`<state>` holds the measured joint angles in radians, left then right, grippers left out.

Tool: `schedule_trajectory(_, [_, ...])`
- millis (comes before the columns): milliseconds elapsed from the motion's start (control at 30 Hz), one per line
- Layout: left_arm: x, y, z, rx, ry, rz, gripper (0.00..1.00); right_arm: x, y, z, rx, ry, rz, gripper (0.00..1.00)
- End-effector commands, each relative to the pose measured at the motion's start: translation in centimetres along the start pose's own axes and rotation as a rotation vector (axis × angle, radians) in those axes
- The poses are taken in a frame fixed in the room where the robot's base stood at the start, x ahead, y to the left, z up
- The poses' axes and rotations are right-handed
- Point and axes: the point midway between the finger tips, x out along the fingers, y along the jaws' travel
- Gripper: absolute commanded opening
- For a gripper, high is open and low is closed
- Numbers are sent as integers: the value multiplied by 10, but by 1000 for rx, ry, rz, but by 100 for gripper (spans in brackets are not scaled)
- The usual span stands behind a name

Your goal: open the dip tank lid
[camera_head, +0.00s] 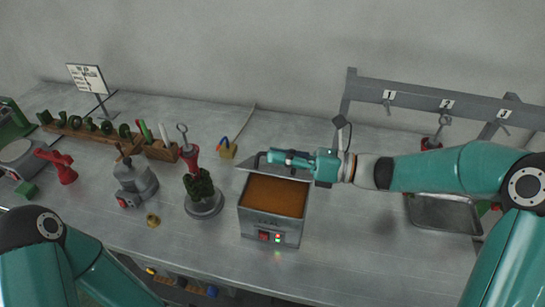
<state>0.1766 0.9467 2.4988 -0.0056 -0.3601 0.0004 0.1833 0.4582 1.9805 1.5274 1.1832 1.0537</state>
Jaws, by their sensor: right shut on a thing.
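The dip tank (270,226) is a grey metal box near the middle of the bench, with brown-orange wax (273,197) in it. Its front has a red switch and small lights. The grey lid (252,168) is raised at the tank's back side, and the wax is exposed. My right gripper (274,157) reaches in from the right and is shut at the lid's handle, partly hiding the lid. My left arm shows at the lower left, but its gripper is out of the frame.
A wax tree on a round base (205,205) and a grey pot (134,182) stand left of the tank. A numbered rack (440,99) and a metal tray (443,226) are at the right. The bench right of the tank is clear.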

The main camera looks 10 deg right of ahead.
Motion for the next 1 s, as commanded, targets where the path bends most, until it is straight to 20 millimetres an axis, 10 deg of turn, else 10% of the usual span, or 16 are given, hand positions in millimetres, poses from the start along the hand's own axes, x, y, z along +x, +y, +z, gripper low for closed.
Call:
schedule_trajectory(367, [0, 0, 0, 0, 0, 0, 40, -3, -5, -1, 3, 1, -14, 0])
schedule_trajectory(533, [0, 0, 0, 0, 0, 0, 40, -2, -4, -1, 3, 1, -11, 35])
schedule_trajectory(1000, [-1, 0, 0, 0, 0, 0, 40, -8, -2, 0, 1, 1, -6, 35])
